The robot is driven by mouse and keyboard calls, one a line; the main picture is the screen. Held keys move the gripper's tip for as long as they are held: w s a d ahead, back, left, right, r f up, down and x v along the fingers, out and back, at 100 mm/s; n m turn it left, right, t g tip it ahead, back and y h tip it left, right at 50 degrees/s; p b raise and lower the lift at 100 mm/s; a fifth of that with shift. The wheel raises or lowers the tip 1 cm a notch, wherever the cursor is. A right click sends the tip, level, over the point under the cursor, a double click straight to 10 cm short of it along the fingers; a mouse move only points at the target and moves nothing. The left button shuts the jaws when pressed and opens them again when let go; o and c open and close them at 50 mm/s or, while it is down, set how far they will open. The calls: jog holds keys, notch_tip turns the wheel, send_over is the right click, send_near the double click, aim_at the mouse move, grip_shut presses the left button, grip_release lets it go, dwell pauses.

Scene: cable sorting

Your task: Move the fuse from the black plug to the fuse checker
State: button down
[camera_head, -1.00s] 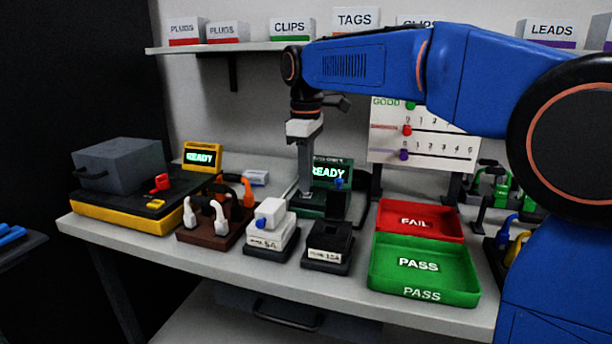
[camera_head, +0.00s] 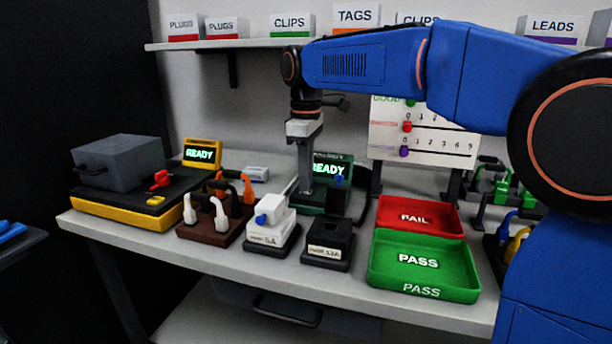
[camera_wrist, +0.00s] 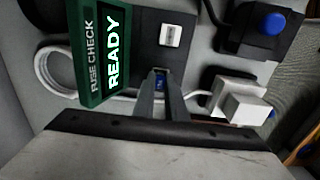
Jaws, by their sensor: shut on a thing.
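My gripper (camera_head: 304,186) points down over the front of the green fuse checker (camera_head: 333,167), whose screen reads READY. In the wrist view my gripper (camera_wrist: 160,76) is shut on a small blue fuse (camera_wrist: 160,82). The fuse is held just short of the white holder (camera_wrist: 171,36) on the checker's dark base, apart from it in the picture. The checker's green screen housing (camera_wrist: 90,60) is to the left of the fingers.
The white plug (camera_head: 270,226) stands close to my gripper and shows in the wrist view (camera_wrist: 238,100). A black block with a blue button (camera_wrist: 262,25) is beside the checker. Red FAIL (camera_head: 432,206) and green PASS (camera_head: 384,282) trays lie right; a yellow-edged tester (camera_head: 120,215) is left.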

jog(key=shift+f, duration=0.2)
dwell(0.5)
jog(key=c, duration=1.2)
grip_release()
jog(key=shift+o, duration=0.2)
jog(key=shift+r, duration=0.1)
jog(key=shift+r, duration=3.9)
